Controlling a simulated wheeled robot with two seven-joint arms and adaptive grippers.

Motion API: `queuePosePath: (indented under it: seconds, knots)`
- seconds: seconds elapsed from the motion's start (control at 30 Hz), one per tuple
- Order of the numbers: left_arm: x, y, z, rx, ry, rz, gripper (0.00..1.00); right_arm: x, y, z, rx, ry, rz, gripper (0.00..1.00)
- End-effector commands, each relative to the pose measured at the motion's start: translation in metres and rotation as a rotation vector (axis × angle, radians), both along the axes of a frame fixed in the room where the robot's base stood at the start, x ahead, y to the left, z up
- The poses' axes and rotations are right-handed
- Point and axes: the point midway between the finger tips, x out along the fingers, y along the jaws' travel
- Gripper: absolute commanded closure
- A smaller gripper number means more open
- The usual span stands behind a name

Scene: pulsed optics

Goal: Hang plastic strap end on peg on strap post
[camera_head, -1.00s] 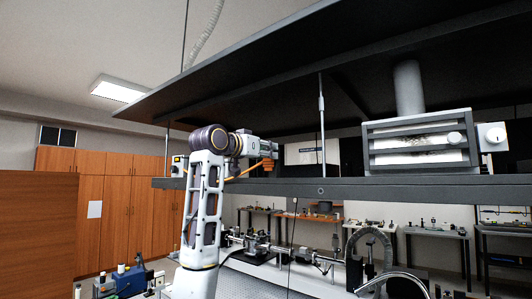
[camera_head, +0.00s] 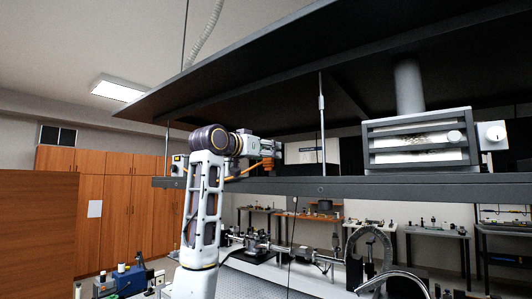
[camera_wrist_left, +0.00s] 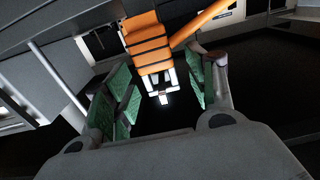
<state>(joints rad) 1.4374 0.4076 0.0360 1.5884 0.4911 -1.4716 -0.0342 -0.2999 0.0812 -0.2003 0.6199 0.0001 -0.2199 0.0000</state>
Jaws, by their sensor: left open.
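My left gripper (camera_head: 274,150) is raised just above the dark shelf bar in the head view. In the left wrist view its green-padded fingers (camera_wrist_left: 158,88) are spread apart. A ribbed orange piece (camera_wrist_left: 147,48), which looks like the plastic strap end, lies ahead between the fingers with no clear contact. An orange strap (camera_wrist_left: 203,22) runs from it to the upper right. A pale forked part with a bright tip (camera_wrist_left: 163,97) shows below it; I cannot tell if this is the peg. In the head view the orange piece (camera_head: 267,164) is beside the gripper. The strap post is not clearly identifiable.
A dark overhead shelf bar (camera_head: 400,189) crosses the view close below the gripper, with a thin vertical rod (camera_head: 322,120) to the right. A slatted grey box (camera_head: 418,141) sits on the shelf at right. Optics equipment (camera_head: 258,246) stands on the table below.

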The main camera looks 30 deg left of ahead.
Motion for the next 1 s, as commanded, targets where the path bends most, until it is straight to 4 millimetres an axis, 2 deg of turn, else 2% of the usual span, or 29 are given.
queuePosePath:
  seconds: [0.17,0.37,1.0]
  knots:
    - [-0.003,0.0,0.0,0.0,0.0,0.0,0.44,0.0,-0.002,0.0,-0.002,0.0,0.001,0.0]
    - [-0.015,0.002,0.001,0.0,-0.002,0.001,0.44,0.0,0.0,0.0,0.0,0.0,0.0,0.0]
    - [-0.1,0.008,0.0,0.0,-0.002,0.001,0.44,0.0,0.001,0.0,0.001,0.0,-0.001,0.0]
